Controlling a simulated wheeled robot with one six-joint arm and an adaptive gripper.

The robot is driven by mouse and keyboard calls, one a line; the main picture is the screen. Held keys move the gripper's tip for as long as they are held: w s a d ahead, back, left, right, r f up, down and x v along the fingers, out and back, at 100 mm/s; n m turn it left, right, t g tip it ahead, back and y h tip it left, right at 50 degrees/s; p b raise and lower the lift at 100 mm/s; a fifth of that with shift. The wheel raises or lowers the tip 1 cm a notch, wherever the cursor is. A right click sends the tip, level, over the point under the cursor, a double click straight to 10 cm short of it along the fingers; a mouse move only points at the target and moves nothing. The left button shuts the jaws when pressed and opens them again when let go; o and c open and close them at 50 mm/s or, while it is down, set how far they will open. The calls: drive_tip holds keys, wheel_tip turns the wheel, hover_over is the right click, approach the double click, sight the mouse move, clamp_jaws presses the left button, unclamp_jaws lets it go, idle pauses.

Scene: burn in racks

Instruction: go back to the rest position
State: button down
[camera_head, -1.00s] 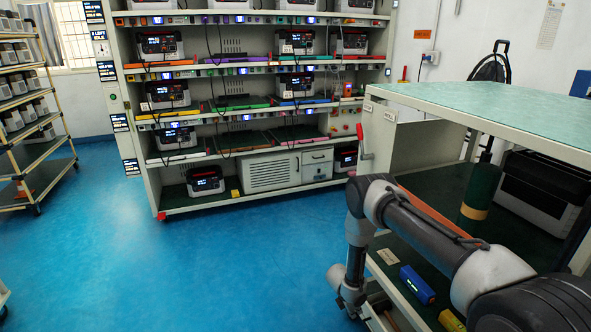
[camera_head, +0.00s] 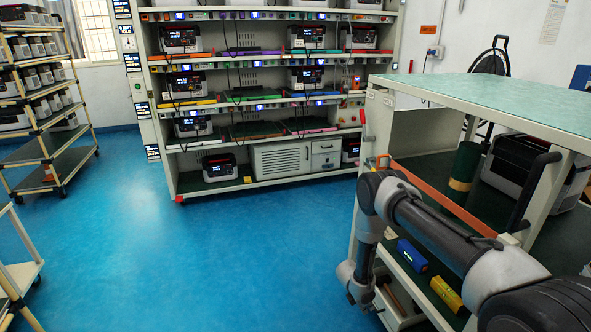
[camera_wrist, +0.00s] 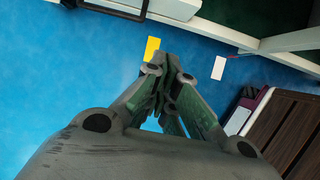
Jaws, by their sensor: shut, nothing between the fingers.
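My gripper (camera_wrist: 165,62) shows in the wrist view with its grey-green fingers together and nothing between them. It is over the blue floor, beside a pale frame edge (camera_wrist: 205,32). In the head view my arm reaches from the lower right to the left, in front of the green-topped workbench (camera_head: 480,100). The wrist hangs down at the bench's left side. The fingertips cannot be made out there.
A rack (camera_head: 160,160) with several power units stands at the back. Shelved carts (camera_head: 45,150) stand at the left. A blue box (camera_head: 412,256) and a yellow box (camera_head: 446,294) lie on the bench's lower shelf. The blue floor (camera_head: 190,260) between is clear.

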drive_tip(key=s+d+r+m+g+h, duration=0.1)
drive_tip(key=s+d+m+h, duration=0.1)
drive_tip(key=s+d, duration=0.25)
drive_tip(key=s+d+r+m+g, duration=0.15)
drive_tip(key=r+m, duration=0.25)
drive_tip(key=r, duration=0.8)
drive_tip(key=s+d+r+m+g, duration=0.1)
drive_tip(key=s+d+r+m, duration=0.15)
drive_tip(key=r, duration=1.05)
drive_tip(key=s+d+r+m+g, duration=0.1)
drive_tip(key=d+r+m+g, duration=0.2)
drive_tip(key=r, duration=0.9)
drive_tip(key=s+a+r+m+t+y, duration=0.1)
drive_tip(key=s+r+m+t+y, duration=0.1)
drive_tip(key=s+r, duration=0.5)
drive_tip(key=s+a+r+m+t+y, duration=0.1)
drive_tip(key=s+r+m+t, duration=0.3)
drive_tip(key=r, duration=1.2)
drive_tip(key=s+a+r+m+t+y, duration=0.1)
drive_tip(key=s+r+m+t+y, duration=0.2)
drive_tip(key=s+r, duration=0.8)
drive_tip(key=shift+s+r+m+y, duration=0.3)
drive_tip(key=shift+r+m, duration=0.05)
drive_tip(key=shift+r, duration=0.05)
drive_tip(key=shift+t, duration=0.25)
